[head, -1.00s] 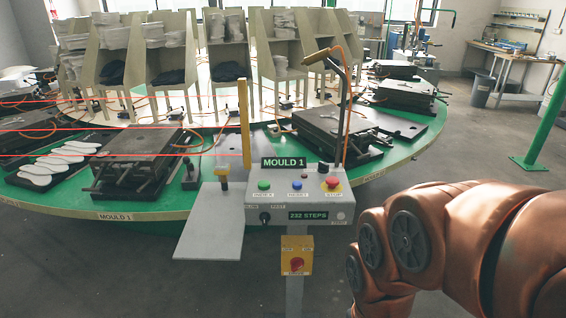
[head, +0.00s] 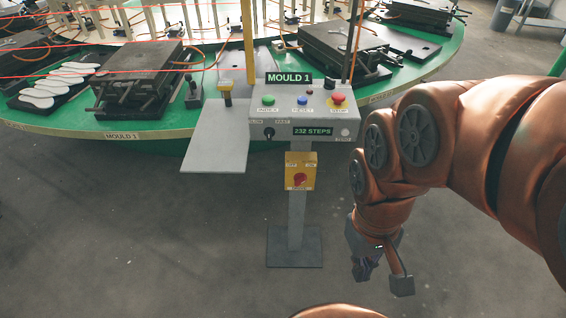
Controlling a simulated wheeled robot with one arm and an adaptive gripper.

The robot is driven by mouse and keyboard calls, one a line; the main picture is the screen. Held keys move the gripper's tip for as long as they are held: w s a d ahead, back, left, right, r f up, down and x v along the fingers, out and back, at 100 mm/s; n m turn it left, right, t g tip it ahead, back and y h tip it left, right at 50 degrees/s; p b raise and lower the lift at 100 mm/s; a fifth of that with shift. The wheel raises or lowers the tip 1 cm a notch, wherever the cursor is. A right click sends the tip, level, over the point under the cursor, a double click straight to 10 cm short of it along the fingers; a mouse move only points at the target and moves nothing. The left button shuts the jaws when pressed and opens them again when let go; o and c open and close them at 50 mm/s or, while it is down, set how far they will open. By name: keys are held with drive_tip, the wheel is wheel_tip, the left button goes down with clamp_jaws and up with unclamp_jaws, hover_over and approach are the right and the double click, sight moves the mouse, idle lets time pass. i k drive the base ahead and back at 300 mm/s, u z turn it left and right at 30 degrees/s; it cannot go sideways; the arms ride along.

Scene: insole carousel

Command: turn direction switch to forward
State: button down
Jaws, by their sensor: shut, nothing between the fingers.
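The grey control box (head: 303,108) stands on a post at the front of the carousel, with a "MOULD 1" sign and a "232 STEPS" display. Its face carries a green button (head: 268,100), a blue button (head: 302,100), a red stop button (head: 338,99) and a black knob (head: 268,133) at lower left. Small labels flank that knob. I cannot tell which control is the direction switch; the lettering is too small. My gripper (head: 363,272) is shut and empty, pointing down, low and right of the post, apart from the box.
A yellow box with a red rotary switch (head: 299,179) is mounted on the post below the control box. A grey plate (head: 216,137) juts out to the left. The green carousel (head: 60,116) bears moulds and white insoles. The floor in front is clear.

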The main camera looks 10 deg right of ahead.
sight(330, 84)
drive_tip(key=u, duration=0.5)
drive_tip(key=k, duration=0.6)
drive_tip(key=u, duration=0.85)
drive_tip(key=i, duration=0.8)
drive_tip(key=z, duration=0.75)
drive_tip(key=i, duration=0.8)
drive_tip(key=z, duration=0.8)
